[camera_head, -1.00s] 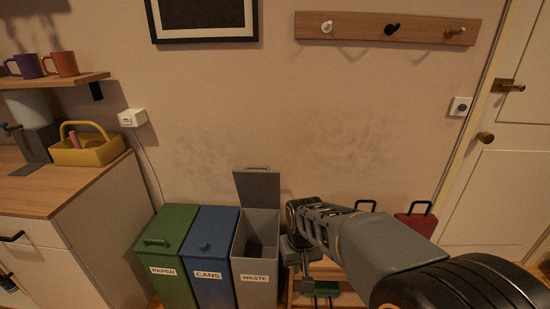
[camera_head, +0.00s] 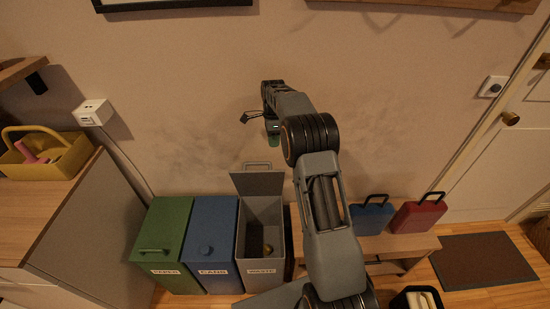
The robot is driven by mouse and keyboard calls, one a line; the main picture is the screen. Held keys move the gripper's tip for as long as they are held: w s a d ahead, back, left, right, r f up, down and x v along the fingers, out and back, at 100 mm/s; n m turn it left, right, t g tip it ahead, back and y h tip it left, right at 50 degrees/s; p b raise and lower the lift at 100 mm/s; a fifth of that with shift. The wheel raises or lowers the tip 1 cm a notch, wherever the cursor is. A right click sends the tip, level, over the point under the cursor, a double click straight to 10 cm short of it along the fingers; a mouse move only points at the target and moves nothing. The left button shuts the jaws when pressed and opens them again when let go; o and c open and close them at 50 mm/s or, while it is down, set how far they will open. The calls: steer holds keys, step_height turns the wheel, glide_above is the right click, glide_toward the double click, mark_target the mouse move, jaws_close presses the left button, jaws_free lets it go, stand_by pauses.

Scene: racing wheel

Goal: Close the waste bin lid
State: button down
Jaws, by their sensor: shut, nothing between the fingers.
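The grey waste bin (camera_head: 278,272) stands at the right end of a row of three bins. Its lid (camera_head: 257,184) is open, standing up at the back by the wall, with a handle along its top edge. The inside shows, with a small brownish item (camera_head: 268,248) in it. My gripper (camera_head: 273,139) is in the air above the raised lid in the picture, apart from it.
The green paper bin (camera_head: 165,230) and blue cans bin (camera_head: 212,235) beside it have closed lids. A low wooden bench (camera_head: 400,245) with a blue case (camera_head: 372,217) and red case (camera_head: 417,216) stands to the right. A cabinet (camera_head: 85,235) is at left.

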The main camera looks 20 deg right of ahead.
steer(key=shift+m, duration=0.7)
steer(key=shift+s+d+p+x, duration=0.1)
steer(key=shift+d+x, duration=0.15)
steer(key=shift+x, duration=1.4)
steer(key=shift+s+d+p+x, duration=0.15)
steer(key=shift+d+x, duration=0.05)
steer(key=shift+x, duration=1.5)
steer(key=shift+s+d+p+x, duration=0.1)
steer(key=shift+d+x, duration=0.15)
steer(key=shift+x, duration=1.4)
